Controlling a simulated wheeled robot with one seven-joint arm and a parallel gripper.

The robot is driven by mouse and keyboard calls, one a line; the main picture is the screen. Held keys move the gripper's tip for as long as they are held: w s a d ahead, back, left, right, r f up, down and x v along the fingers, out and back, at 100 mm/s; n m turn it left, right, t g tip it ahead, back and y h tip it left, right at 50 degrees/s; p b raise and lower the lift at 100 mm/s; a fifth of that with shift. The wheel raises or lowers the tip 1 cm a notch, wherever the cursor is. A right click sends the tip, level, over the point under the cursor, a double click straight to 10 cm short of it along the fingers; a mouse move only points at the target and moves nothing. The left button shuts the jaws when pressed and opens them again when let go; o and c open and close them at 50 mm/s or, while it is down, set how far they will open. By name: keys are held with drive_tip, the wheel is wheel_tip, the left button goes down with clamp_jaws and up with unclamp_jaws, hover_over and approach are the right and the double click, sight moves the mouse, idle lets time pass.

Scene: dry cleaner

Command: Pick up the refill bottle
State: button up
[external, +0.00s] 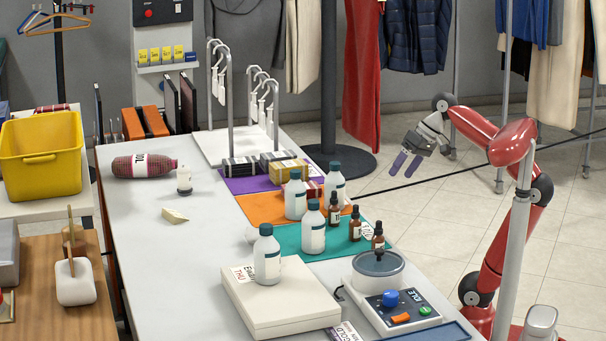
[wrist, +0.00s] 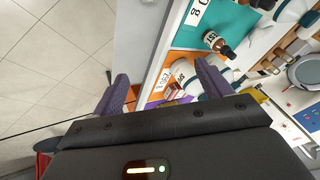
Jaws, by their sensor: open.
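Several white bottles with dark teal caps stand upright on the counter: one on the orange mat (external: 296,200), one behind it to the right (external: 335,188), one on the teal mat (external: 313,232) and one on a white flat box (external: 267,262). Small amber dropper bottles (external: 355,226) stand beside them. I cannot read which one is the refill bottle. My gripper (external: 405,164) is open and empty, in the air beyond the counter's right edge, apart from all bottles. In the wrist view its purple fingers (wrist: 163,88) are spread; an amber bottle (wrist: 217,43) shows beyond them.
A device with a round plate (external: 378,262) and an amber bottle on it stands at the front right. The left part of the counter (external: 190,270) is mostly clear. Clothes hang behind.

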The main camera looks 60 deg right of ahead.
drive_tip(key=w+a+m+t+y, duration=0.1)
drive_tip(key=w+a+m+y, duration=0.5)
drive_tip(key=m, duration=0.4)
drive_tip(key=w+d+r+m+t+y, duration=0.2)
drive_tip(key=w+d+m+t+y, duration=0.25)
drive_tip(key=w+m, duration=0.6)
drive_tip(key=m, duration=0.3)
approach(329, 194)
drive_tip(key=shift+w+a+f+t, duration=0.35)
drive_tip(key=shift+w+f+t, duration=0.1)
drive_tip(key=shift+w, duration=0.3)
drive_tip(key=shift+w+a+f, duration=0.1)
drive_tip(key=shift+a+f, duration=0.05)
drive_tip(key=shift+f, duration=0.1)
drive_tip(key=shift+w+a, duration=0.25)
drive_tip(key=shift+a, duration=0.05)
drive_tip(key=x, duration=0.6)
drive_tip(key=shift+w+a+r, duration=0.1)
drive_tip(key=shift+w, duration=0.35)
drive_tip(key=c, duration=1.1)
drive_tip(key=shift+c, duration=0.7)
